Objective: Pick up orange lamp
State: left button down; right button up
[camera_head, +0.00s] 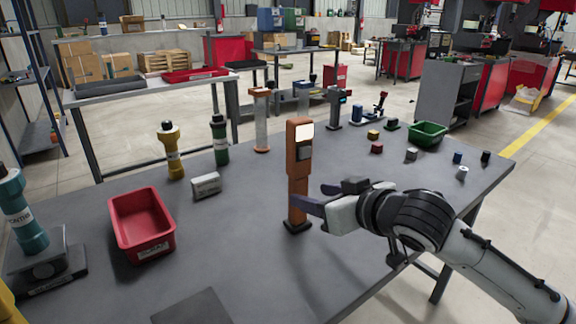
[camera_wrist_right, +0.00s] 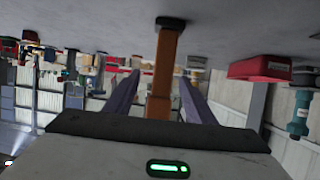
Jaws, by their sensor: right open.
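The orange lamp (camera_head: 298,172) stands upright on the grey table, with a dark square base and a pale lit panel near its top. My right gripper (camera_head: 317,197) is at the lower half of its post, coming from the right, with its fingers level. In the right wrist view, which is upside down, the orange post (camera_wrist_right: 162,75) shows between the two spread purple-grey fingers of the right gripper (camera_wrist_right: 160,88), with a gap on each side. I cannot tell whether a finger touches it. The left gripper is not in view.
A red bin (camera_head: 142,222) and a grey box (camera_head: 206,186) are on the left. Yellow (camera_head: 172,150) and green (camera_head: 219,140) bottle-like objects stand behind. A green bin (camera_head: 428,134) and several small blocks lie at the right back. The table (camera_head: 250,255) is clear in front of the lamp.

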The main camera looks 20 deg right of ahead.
aim_at(304, 192)
jog(key=x, duration=0.4)
jog(key=shift+r, duration=0.15)
jog(key=x, duration=0.1)
jog(key=b+x, duration=0.1)
jog(key=x, duration=0.3)
jog(key=shift+a, duration=0.3)
jog(key=shift+w+a+f, duration=0.1)
jog(key=shift+w+f, duration=0.15)
jog(key=shift+w, duration=0.15)
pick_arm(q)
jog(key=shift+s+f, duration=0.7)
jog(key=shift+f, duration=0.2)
pick_arm(e)
jog(key=shift+r, duration=0.1)
grip_shut()
